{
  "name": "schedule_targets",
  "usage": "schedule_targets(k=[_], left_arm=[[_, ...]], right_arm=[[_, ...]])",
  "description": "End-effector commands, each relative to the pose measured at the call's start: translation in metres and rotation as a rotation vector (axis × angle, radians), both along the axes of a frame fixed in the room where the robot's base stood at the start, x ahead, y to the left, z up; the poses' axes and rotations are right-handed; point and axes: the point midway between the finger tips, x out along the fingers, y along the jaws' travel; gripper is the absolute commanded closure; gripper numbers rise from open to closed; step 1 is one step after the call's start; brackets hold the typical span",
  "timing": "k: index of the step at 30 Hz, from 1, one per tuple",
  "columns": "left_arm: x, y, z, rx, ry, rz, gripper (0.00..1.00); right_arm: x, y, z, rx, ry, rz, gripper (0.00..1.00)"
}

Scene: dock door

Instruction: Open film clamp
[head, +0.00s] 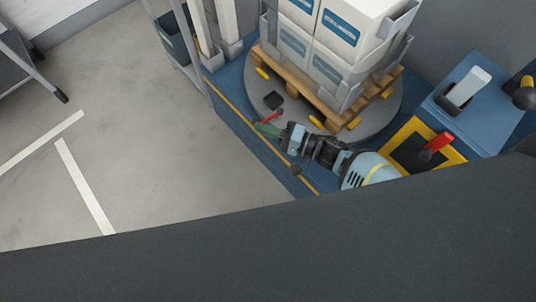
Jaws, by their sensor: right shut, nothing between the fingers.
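The film clamp seems to be the small dark block (273,101) with a red piece (271,117) beside it, at the left edge of the grey round turntable (385,112). My right gripper (277,131) is shut and empty, close to the red piece and a small green part (266,129). I cannot tell whether it touches either one, and the gripper hides part of this area. Whether the clamp is open or closed is too small to tell. My left gripper is out of view.
A wooden pallet (301,86) with white boxes (335,30) stands on the turntable. A blue cabinet (480,118) with a red handle (438,144) in a yellow frame is at right. A grey rack post (176,52) stands at left.

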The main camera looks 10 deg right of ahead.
Motion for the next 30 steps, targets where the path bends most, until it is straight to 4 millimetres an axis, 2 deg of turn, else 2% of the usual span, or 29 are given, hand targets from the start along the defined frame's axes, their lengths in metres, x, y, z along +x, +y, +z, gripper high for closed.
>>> schedule_targets(k=[6, 13, 19, 30], left_arm=[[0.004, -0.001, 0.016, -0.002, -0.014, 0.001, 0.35], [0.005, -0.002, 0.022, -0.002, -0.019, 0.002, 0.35], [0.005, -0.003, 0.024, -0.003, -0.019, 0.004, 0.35], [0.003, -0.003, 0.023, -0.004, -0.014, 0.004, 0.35]], right_arm=[[-0.046, 0.005, 0.006, 0.000, 0.001, 0.000, 1.00], [-0.079, 0.010, 0.008, -0.001, 0.001, 0.000, 1.00], [-0.090, 0.011, 0.008, -0.001, 0.001, -0.001, 1.00], [-0.090, 0.011, 0.008, -0.001, 0.001, -0.001, 1.00]])
